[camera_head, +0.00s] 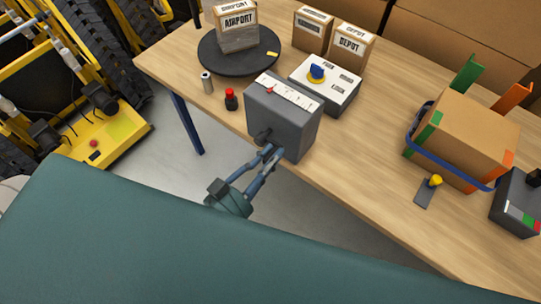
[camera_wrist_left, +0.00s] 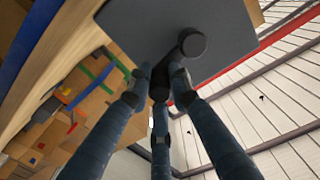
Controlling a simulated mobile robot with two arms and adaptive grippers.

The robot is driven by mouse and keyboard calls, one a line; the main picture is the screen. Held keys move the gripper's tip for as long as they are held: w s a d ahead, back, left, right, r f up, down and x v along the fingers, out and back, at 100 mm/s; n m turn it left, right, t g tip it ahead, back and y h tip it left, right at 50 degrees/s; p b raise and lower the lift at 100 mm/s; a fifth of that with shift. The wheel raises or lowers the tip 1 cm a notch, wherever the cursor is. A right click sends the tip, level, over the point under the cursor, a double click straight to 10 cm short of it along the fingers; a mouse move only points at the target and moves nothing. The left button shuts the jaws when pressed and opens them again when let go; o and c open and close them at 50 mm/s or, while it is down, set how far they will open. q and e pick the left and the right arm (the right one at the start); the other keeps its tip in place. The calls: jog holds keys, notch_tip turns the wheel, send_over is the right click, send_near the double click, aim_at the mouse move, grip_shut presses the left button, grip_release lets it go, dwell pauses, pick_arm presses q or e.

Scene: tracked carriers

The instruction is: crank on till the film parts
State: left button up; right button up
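A grey box (camera_head: 285,118) with a white scale and red pointer on top stands at the table's near edge. Its dark crank (camera_head: 263,137) is on the side facing me; it also shows in the left wrist view (camera_wrist_left: 191,45). My left gripper (camera_head: 268,153) has its fingers closed around the crank's handle, also seen close up in the left wrist view (camera_wrist_left: 162,78). Whether that film is whole, I cannot tell. My right gripper is not in view.
Behind the grey box is a white box with a blue knob (camera_head: 330,84). Two DEPOT cartons (camera_head: 346,51) stand behind it.

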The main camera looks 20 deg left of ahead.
pick_arm(q)
grip_shut()
jog(key=r+n+p, duration=0.1)
jog(key=n+p, duration=0.1)
jog(key=p, duration=0.1)
jog(key=r+n+p, duration=0.1)
jog(key=shift+w+a+r+n, duration=0.15)
jog(key=shift+a+r+n, duration=0.15)
jog(key=shift+n, duration=0.1)
jog(key=shift+a+r+n+p, duration=0.1)
jog(key=shift+a+n+p, duration=0.05)
jog(key=shift+n+p, duration=0.45)
jog(key=o, duration=0.6)
grip_release()
jog(key=shift+f, duration=0.2)
jog(key=v, duration=1.2)
